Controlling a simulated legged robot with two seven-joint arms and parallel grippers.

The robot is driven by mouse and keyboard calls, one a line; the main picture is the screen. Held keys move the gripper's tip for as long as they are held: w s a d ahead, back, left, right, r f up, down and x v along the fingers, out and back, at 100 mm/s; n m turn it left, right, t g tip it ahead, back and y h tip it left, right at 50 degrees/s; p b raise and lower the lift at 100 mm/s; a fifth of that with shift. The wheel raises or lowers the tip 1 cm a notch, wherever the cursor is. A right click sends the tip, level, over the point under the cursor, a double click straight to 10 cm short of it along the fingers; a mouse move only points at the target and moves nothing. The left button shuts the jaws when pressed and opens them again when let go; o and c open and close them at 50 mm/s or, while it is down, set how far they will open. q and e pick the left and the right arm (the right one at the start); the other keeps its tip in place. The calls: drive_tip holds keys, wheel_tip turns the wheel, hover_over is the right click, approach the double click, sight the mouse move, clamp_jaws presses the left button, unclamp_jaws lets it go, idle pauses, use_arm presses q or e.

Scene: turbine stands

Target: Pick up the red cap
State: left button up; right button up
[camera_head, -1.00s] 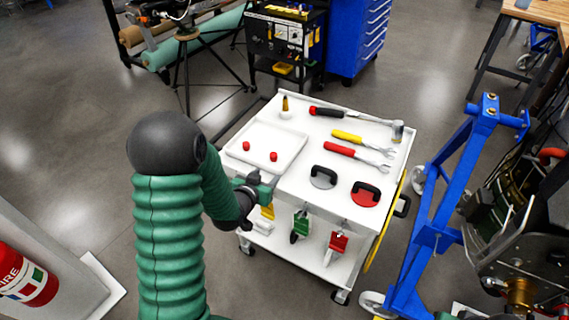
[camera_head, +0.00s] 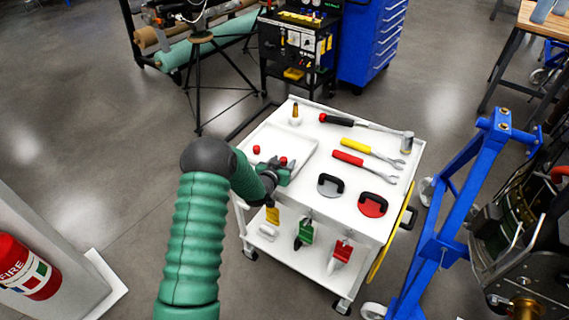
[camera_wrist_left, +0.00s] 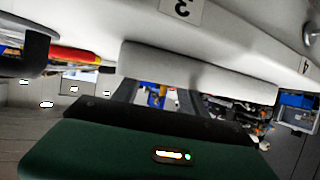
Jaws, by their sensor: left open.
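Two small red caps are in a shallow white tray (camera_head: 262,139) on the white cart. One red cap (camera_head: 256,149) sits in the left part of the tray, clear of the gripper. The other red cap (camera_head: 283,161) is right at my left gripper (camera_head: 284,171), partly hidden by it. My left gripper is open, over the near side of the tray. I cannot tell whether a cap is between its fingers. The left wrist view shows my green gripper body (camera_wrist_left: 150,150) close to pale surfaces, with no cap visible. My right gripper is out of view.
On the cart (camera_head: 309,191) are a hammer (camera_head: 365,128), yellow and red wrenches (camera_head: 362,162), and grey and red suction handles (camera_head: 373,204). A blue frame (camera_head: 452,208) stands close to the right. Tags hang at the cart's front.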

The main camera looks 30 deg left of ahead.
use_arm(q)
drive_tip(key=shift+w+a+f, duration=0.3)
drive_tip(key=shift+a+f, duration=0.05)
drive_tip(key=shift+a, duration=0.2)
drive_tip(key=shift+w+a+f, duration=0.25)
drive_tip(key=shift+a+f, duration=0.05)
drive_tip(key=shift+a, duration=0.3)
drive_tip(key=shift+s+d+r, duration=0.1)
drive_tip(key=shift+d, duration=0.35)
drive_tip(key=c, duration=0.4)
drive_tip(key=shift+d+r, duration=0.1)
drive_tip(key=shift+d, duration=0.25)
drive_tip(key=c, duration=0.5)
clamp_jaws()
drive_tip(key=shift+a, duration=0.5)
drive_tip(key=shift+d, duration=0.35)
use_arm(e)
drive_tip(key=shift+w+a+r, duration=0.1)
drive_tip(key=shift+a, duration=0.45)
use_arm(q)
drive_tip(key=shift+a, duration=0.2)
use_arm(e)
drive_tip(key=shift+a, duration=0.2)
